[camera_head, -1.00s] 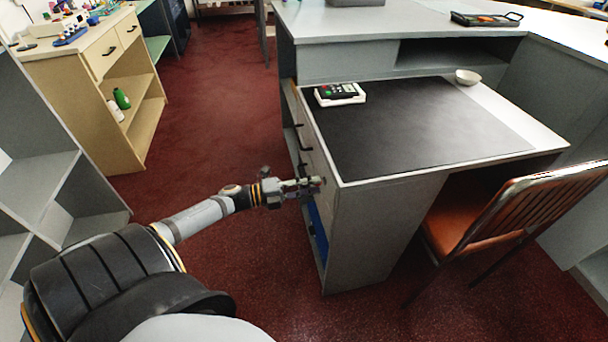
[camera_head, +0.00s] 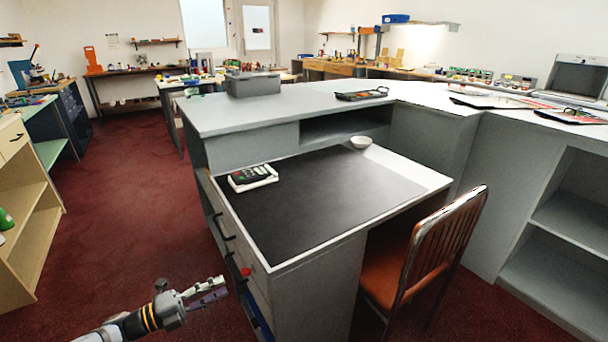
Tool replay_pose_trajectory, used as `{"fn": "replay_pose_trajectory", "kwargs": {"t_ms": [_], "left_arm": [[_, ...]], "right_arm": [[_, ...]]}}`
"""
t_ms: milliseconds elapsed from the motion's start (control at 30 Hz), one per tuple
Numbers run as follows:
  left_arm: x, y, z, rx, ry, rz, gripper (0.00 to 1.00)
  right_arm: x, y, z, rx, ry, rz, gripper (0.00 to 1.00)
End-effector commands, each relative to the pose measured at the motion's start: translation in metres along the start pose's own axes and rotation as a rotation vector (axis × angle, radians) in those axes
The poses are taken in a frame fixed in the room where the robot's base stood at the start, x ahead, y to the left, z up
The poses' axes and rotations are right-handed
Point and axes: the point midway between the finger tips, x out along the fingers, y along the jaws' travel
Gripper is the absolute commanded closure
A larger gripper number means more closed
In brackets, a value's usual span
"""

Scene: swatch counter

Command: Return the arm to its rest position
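My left gripper (camera_head: 217,289) is at the lower left of the head view. It is in the air beside the drawer side of the desk, with a visible gap to it. Its two fingers are apart and nothing shows between them. The forearm comes in from the bottom left edge. My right gripper and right arm are not in view.
The desk (camera_head: 317,246) has a dark mat (camera_head: 320,200), a calculator-like device (camera_head: 250,177) and a small bowl (camera_head: 361,142). A red knob (camera_head: 246,271) and dark handles (camera_head: 224,229) are on its drawer side. An orange chair (camera_head: 430,255) stands at right. Carpet (camera_head: 130,215) is clear at left.

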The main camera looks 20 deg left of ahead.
Motion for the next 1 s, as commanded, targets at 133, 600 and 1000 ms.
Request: {"fn": "replay_pose_trajectory", "kwargs": {"t_ms": [133,600,1000], "left_arm": [[-0.004,0.023,0.013,-0.073,-0.102,0.032,0.68],[-0.103,0.341,-0.06,-1.219,-1.255,0.416,0.68],[-0.116,0.391,-0.224,-1.652,-1.655,0.659,0.68]], "right_arm": [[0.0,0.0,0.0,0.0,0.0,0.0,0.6],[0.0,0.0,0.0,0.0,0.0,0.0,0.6],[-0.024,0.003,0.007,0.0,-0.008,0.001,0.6]]}}
